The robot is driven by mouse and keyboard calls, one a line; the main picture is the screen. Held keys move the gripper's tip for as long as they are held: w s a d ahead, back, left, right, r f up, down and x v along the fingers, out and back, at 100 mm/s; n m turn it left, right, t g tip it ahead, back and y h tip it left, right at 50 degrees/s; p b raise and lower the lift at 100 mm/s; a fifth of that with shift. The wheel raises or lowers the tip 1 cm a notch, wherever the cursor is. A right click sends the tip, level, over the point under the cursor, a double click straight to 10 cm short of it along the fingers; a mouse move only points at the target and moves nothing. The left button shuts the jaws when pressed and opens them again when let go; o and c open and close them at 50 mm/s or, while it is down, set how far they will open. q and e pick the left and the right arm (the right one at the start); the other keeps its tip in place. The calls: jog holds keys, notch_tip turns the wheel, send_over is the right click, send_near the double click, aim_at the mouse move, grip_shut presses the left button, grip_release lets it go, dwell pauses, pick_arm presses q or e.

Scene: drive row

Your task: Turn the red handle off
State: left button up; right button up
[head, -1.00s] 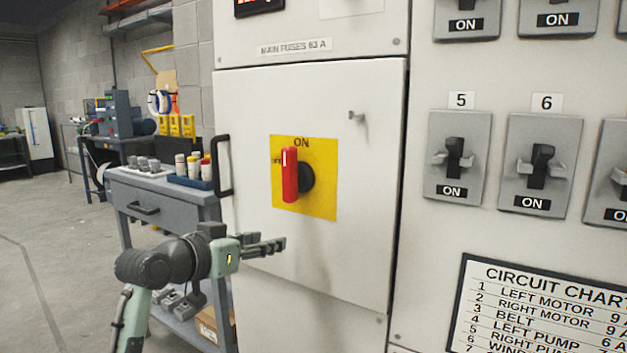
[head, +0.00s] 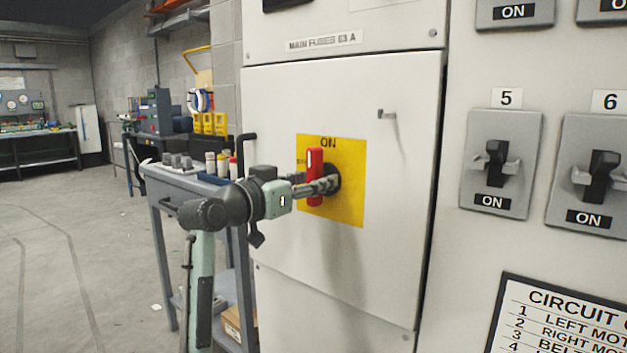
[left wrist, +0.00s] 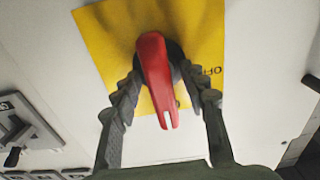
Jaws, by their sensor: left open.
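The red handle (head: 314,170) stands upright on a yellow plate (head: 350,205) on the cabinet door, its white-marked end at the ON label. My left gripper (head: 328,186) reaches in from the left at the handle's height, with its fingers in front of the plate. In the left wrist view the red handle (left wrist: 155,75) lies between the two open fingers (left wrist: 163,97), one on each side. A gap shows beside the handle, and I see no clear contact. The OFF label shows beside the right finger there. My right gripper is not in view.
Breaker switches (head: 497,165) stand to the right. A grey workbench (head: 190,190) stands close on the left; open floor lies beyond.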

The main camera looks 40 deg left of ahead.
pick_arm(q)
grip_shut()
dwell(0.3)
jog(key=shift+w, duration=0.1)
